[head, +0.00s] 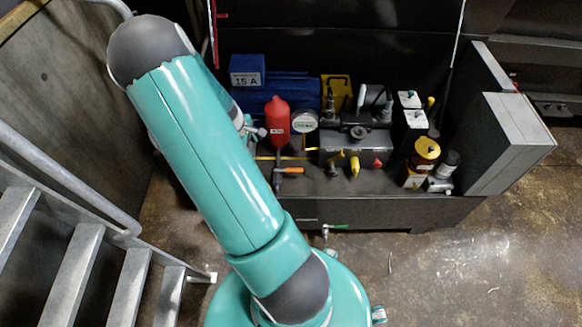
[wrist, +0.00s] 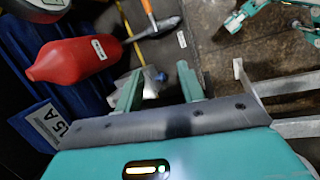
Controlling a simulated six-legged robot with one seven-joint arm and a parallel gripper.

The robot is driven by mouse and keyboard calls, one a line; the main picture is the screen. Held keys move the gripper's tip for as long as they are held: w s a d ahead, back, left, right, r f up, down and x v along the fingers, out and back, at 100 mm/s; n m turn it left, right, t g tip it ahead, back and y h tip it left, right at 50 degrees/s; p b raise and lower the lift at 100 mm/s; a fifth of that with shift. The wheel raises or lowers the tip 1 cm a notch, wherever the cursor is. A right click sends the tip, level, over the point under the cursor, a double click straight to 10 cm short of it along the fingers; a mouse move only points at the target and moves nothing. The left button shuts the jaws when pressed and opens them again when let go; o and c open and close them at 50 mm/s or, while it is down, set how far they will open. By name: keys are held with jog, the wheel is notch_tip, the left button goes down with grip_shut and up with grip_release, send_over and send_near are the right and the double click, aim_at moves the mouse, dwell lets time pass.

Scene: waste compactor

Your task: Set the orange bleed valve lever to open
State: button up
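An orange handle (head: 289,170), which looks like the orange lever, joins a grey metal bar (head: 278,165) at the bench's left part. In the wrist view, the orange handle (wrist: 149,9) is cut by the top edge and meets the tapered grey bar (wrist: 158,28). I cannot tell its valve setting. My gripper (wrist: 158,87) is open, its two teal fingers apart, with the orange handle and bar beyond them. A pale fitting with a blue end (wrist: 152,81) shows between the fingers. My arm hides most of the gripper in the head view.
A red bottle (head: 277,122) stands near the handle, beside a blue box marked 15 A (head: 247,70). A grey block with a yellow lever (head: 354,165) is to the right. A green-handled tap (head: 335,226) is at the front. Metal stairs (head: 75,270) are at left; floor lies open at right.

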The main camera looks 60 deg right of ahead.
jog(key=n+g, duration=0.2)
send_near(294, 170)
jog(key=shift+h, duration=0.4)
jog(key=x, duration=0.8)
jog(key=shift+a+f, duration=0.25)
jog(key=shift+c, duration=0.5)
grip_shut()
